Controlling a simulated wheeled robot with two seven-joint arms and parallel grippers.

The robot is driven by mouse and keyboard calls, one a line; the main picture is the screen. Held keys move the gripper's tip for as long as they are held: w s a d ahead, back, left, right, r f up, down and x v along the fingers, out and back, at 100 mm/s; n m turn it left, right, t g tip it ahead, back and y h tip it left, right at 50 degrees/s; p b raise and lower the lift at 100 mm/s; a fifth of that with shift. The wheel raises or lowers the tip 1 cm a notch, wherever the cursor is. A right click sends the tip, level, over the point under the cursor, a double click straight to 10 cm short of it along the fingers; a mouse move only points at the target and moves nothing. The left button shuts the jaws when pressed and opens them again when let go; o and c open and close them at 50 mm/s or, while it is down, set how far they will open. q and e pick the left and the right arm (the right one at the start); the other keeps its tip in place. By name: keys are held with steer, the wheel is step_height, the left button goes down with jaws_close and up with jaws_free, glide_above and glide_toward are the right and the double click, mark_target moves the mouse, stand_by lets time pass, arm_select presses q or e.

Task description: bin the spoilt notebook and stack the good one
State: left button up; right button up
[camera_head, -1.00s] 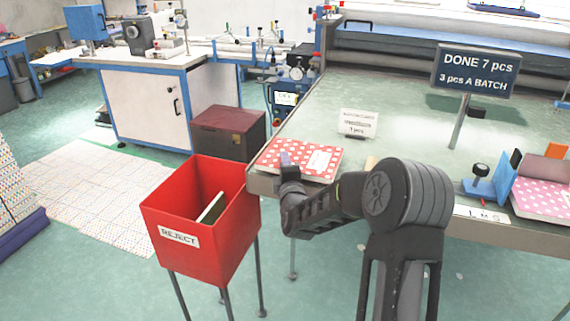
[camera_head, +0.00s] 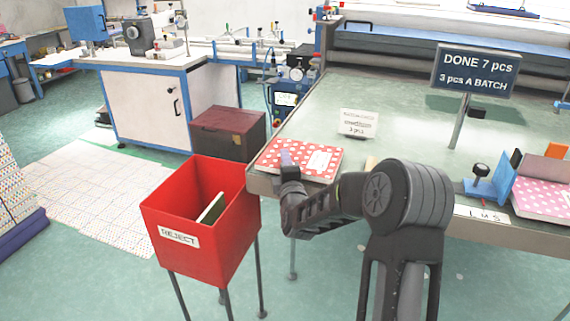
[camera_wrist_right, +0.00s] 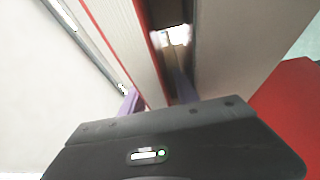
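A red notebook with white dots and a pale label (camera_head: 322,160) lies at the left end of the table, at its front edge. My right gripper (camera_head: 286,160) is at its front left edge. In the right wrist view, the red cover edges and pale pages of a notebook (camera_wrist_right: 125,40) show, with a purple fingertip on each side of it (camera_wrist_right: 157,95). I cannot tell whether the fingers press on it. The red bin marked REJECT (camera_head: 185,262) stands left of the table; a thin pale, dark-edged item (camera_head: 211,208) is inside. My left gripper is out of view.
A pink dotted notebook (camera_head: 540,199) lies at the table's right, by blue and orange upright pieces. A DONE sign on a post (camera_head: 476,75) and a small white card (camera_head: 358,124) stand on the table (camera_head: 400,105). Its middle is mostly clear. A dark red box (camera_head: 228,133) stands behind the bin.

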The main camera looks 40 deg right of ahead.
steer(key=shift+s+a+f, duration=0.1)
steer(key=shift+a+f, duration=0.05)
steer(key=shift+f, duration=0.35)
steer(key=shift+s+a+b, duration=0.2)
steer(key=shift+s+a, duration=0.35)
steer(key=shift+a, duration=0.3)
steer(key=shift+s+a+b, duration=0.2)
steer(key=shift+s+a, duration=0.3)
steer(key=shift+a, duration=0.3)
steer(key=shift+s+a+r, duration=0.2)
steer(key=shift+s+a, duration=0.65)
steer(key=shift+a, duration=0.3)
steer(key=shift+s+a+r, duration=0.15)
steer(key=shift+s+a, duration=0.7)
steer(key=shift+a, duration=0.3)
